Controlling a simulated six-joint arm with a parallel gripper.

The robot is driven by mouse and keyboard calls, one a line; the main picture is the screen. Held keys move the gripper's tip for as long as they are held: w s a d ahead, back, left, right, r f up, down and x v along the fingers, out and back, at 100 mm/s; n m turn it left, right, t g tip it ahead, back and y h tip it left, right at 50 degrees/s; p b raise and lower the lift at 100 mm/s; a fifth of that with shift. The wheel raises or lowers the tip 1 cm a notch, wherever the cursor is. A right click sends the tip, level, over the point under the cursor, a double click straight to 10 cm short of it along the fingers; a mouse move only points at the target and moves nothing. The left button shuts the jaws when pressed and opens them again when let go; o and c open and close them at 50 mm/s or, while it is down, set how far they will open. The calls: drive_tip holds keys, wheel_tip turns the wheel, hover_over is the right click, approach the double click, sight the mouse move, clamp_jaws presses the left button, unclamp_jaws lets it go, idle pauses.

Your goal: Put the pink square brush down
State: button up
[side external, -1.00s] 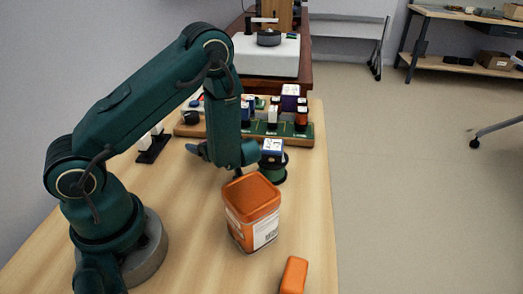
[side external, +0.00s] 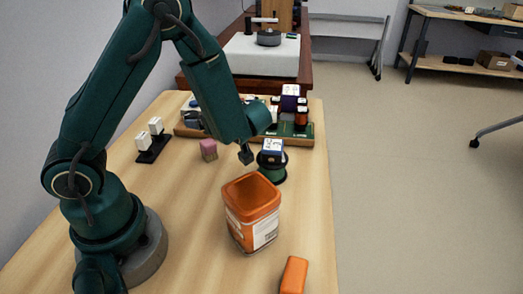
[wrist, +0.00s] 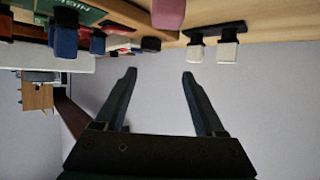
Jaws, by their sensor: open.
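The pink square brush (side external: 208,149) stands on the wooden table, left of the middle, in the side view. It also shows at the top of the wrist view (wrist: 168,14), where the scene appears upside down. My gripper (wrist: 160,75) has its two dark fingers spread apart, with nothing between them. The pink brush is beyond the fingertips, apart from them.
White blocks on a dark stand (side external: 153,143) are left of the brush. A green spool with a box on top (side external: 272,169) is to the right. An orange canister (side external: 252,212) and an orange block (side external: 294,275) are nearer. A crowded rack (side external: 300,137) is behind.

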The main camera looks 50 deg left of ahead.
drive_tip(key=w+d+r+m+t+h, duration=0.5)
drive_tip(key=w+d+t, duration=0.3)
drive_tip(key=w, duration=0.3)
drive_tip(key=d+r+m+t+h, duration=0.3)
drive_tip(key=d+r+h, duration=0.2)
drive_tip(key=d+h, duration=0.3)
drive_tip(key=s+d+r+m+g+h, duration=0.1)
drive_tip(key=s+d+m+g+h, duration=0.1)
drive_tip(key=s+d+m, duration=0.65)
drive_tip(key=s+a+f+g+y, duration=0.1)
drive_tip(key=s+a+f, duration=0.1)
drive_tip(key=s, duration=0.4)
drive_tip(key=s+a+f+m+g+y, duration=0.1)
drive_tip(key=s+a+g, duration=0.1)
drive_tip(key=s+a, duration=0.2)
drive_tip(key=shift+s+f, duration=0.4)
drive_tip(key=shift+s, duration=0.5)
